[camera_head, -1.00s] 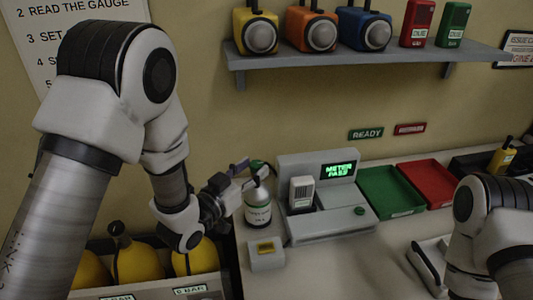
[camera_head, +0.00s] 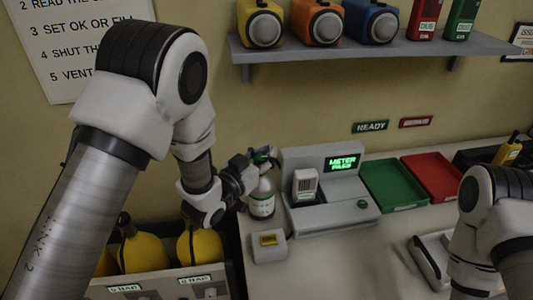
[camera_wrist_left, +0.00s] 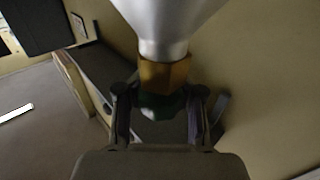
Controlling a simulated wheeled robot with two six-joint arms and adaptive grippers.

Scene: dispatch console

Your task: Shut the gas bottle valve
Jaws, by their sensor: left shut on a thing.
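The gas bottle (camera_head: 262,202) is a small pale bottle with a label. It stands upright on the counter, left of the meter console. My left gripper (camera_head: 264,158) is at its top and hides part of the valve in the head view. In the left wrist view, the green valve knob (camera_wrist_left: 162,106) sits between the two fingers of my left gripper (camera_wrist_left: 160,122), which is shut on it. A brass collar (camera_wrist_left: 165,73) joins the knob to the bottle's pale body (camera_wrist_left: 165,22). My right arm shows at the right edge, but its gripper is not visible.
The meter console (camera_head: 335,217) with a lit "METER PASS" display stands right of the bottle. A small grey box (camera_head: 268,248) is in front. Green (camera_head: 395,185) and red (camera_head: 430,178) trays lie further right. Yellow cylinders (camera_head: 143,252) stand in a bin below left.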

